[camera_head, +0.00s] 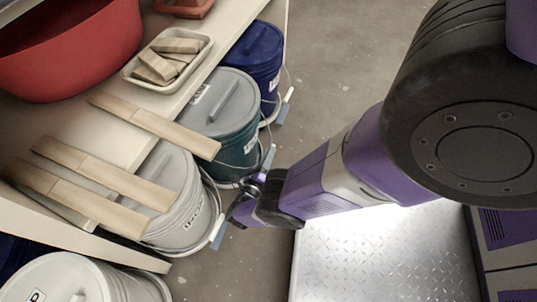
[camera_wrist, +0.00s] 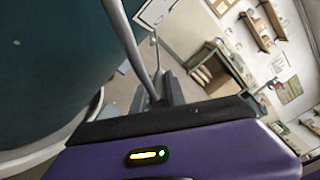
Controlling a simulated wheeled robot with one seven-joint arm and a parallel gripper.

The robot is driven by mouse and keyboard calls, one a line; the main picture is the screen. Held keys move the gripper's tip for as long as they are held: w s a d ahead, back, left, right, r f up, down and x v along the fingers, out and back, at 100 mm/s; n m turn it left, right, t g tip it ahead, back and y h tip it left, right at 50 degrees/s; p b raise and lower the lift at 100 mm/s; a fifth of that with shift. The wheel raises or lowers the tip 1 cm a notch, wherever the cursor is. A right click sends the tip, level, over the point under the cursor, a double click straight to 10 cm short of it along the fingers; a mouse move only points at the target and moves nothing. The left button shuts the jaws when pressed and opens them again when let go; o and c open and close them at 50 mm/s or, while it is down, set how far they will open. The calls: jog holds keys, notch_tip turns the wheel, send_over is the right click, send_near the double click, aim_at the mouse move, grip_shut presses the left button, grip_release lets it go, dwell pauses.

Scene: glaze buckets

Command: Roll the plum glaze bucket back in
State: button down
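No bucket in view is clearly plum. A teal bucket (camera_head: 228,112) stands under the shelf edge, with a dark blue bucket (camera_head: 254,55) behind it and a grey bucket (camera_head: 178,200) in front. Wire handles hang on their outer sides. My gripper (camera_head: 243,203) is low beside the teal bucket, between it and the grey one. In the wrist view, a large dark teal bucket wall (camera_wrist: 50,55) fills the left, and a wire handle (camera_wrist: 128,40) runs down toward the fingers (camera_wrist: 165,88). The fingertips are partly hidden; I cannot tell whether they hold the wire.
The shelf (camera_head: 105,130) carries a red basin (camera_head: 65,50), a tray of wooden blocks (camera_head: 135,72) and boards (camera_head: 155,123) overhanging the buckets. A white bucket (camera_head: 75,280) is at the lower left. Grey floor (camera_head: 340,60) is open right of the buckets.

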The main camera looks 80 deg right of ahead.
jog(key=c, duration=1.3)
grip_release()
jog(key=shift+c, duration=0.2)
jog(key=v, duration=0.7)
jog(key=shift+a, duration=0.4)
jog(key=shift+w, duration=0.1)
